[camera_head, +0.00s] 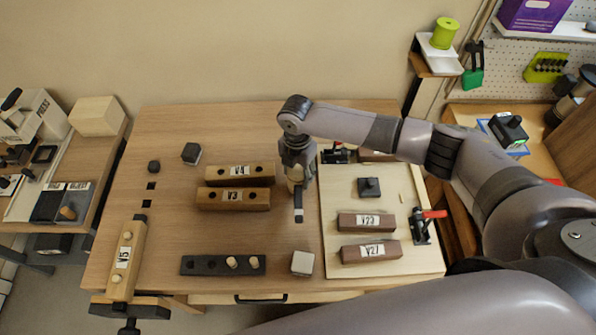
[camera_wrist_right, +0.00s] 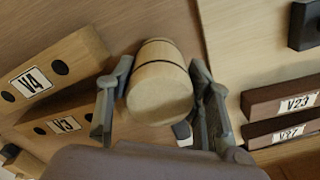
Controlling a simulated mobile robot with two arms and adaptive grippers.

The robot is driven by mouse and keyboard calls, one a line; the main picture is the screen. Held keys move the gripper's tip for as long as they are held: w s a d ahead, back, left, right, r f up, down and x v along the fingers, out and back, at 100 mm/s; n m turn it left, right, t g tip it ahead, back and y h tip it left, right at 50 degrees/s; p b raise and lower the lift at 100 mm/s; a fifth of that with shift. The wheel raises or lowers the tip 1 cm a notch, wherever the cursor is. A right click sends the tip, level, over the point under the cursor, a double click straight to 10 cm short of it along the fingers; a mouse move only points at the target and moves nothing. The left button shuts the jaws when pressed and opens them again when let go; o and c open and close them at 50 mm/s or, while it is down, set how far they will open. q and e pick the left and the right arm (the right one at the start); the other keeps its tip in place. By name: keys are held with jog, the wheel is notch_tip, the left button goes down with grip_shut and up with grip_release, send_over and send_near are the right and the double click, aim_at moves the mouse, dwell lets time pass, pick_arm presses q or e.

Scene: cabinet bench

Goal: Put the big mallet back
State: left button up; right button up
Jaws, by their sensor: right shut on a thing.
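My right gripper (camera_head: 297,182) is shut on a pale wooden cylinder with a dark band, which looks like the head of the big mallet (camera_wrist_right: 160,85). In the right wrist view the cylinder sits between the two fingers (camera_wrist_right: 162,100). In the head view the mallet (camera_head: 295,173) is mostly hidden by the gripper, above the table between block V3 and the pale board. A narrow dark piece with a light band (camera_head: 298,207) shows just below the gripper; I cannot tell if it is mallet or finger. My left gripper is not in view.
Wooden blocks V4 (camera_head: 239,170) and V3 (camera_head: 233,199) lie left of the gripper. Blocks V23 (camera_head: 367,222) and V27 (camera_head: 370,251) lie on the pale board (camera_head: 410,262). A black peg strip (camera_head: 205,265) and a cube (camera_head: 302,262) are near the front edge.

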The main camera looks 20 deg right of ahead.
aim_at(298, 168)
jog(key=shift+f, duration=0.75)
dwell(0.8)
jog(key=o, duration=1.6)
jog(key=shift+o, duration=0.3)
jog(key=shift+o, duration=0.7)
notch_tip(298, 168, up, 5)
jog(key=p, duration=0.4)
jog(key=shift+r, duration=0.1)
jog(key=shift+r+p, duration=0.75)
jog(key=shift+r, duration=0.2)
